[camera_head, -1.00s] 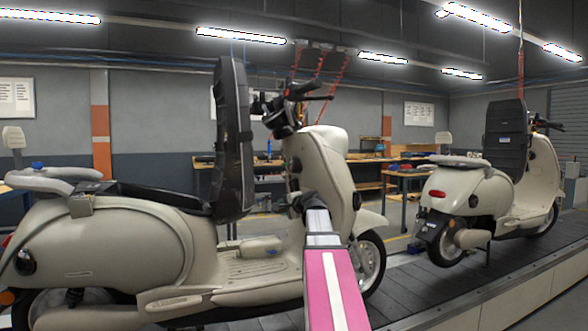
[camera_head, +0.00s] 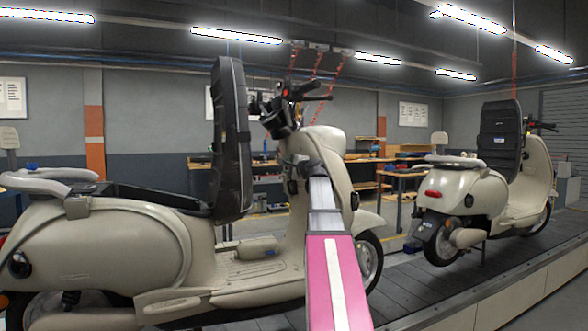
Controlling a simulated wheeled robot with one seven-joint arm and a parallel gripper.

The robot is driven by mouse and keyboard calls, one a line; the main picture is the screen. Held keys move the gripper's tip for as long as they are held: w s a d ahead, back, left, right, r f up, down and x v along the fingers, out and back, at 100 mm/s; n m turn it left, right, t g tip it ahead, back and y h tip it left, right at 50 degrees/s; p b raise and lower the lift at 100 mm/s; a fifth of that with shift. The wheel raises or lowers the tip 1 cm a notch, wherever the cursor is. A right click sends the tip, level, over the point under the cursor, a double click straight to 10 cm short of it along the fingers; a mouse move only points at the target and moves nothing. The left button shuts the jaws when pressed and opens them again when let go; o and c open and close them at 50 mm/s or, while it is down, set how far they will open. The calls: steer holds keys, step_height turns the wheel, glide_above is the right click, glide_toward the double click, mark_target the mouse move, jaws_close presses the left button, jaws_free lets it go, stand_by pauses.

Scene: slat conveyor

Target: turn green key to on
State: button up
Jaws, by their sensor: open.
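A cream scooter (camera_head: 120,245) stands on the slat conveyor with its seat (camera_head: 231,140) tipped up on end. Its front shield and handlebar (camera_head: 300,92) rise to the right of the seat. My pink and silver arm reaches up in front of the scooter. My gripper (camera_head: 297,163) is at the inner side of the front shield, below the handlebar, with its fingers small and hard to make out. It is open. The green key cannot be made out; the gripper and arm cover part of the shield there.
A second cream scooter (camera_head: 478,195) stands farther along the conveyor (camera_head: 440,280) at the right. Workbenches (camera_head: 395,172) with tools stand behind. The raised seat stands close to the left of my gripper.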

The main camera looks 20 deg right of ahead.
steer(key=x, duration=0.6)
steer(key=shift+s, duration=0.1)
jaws_close()
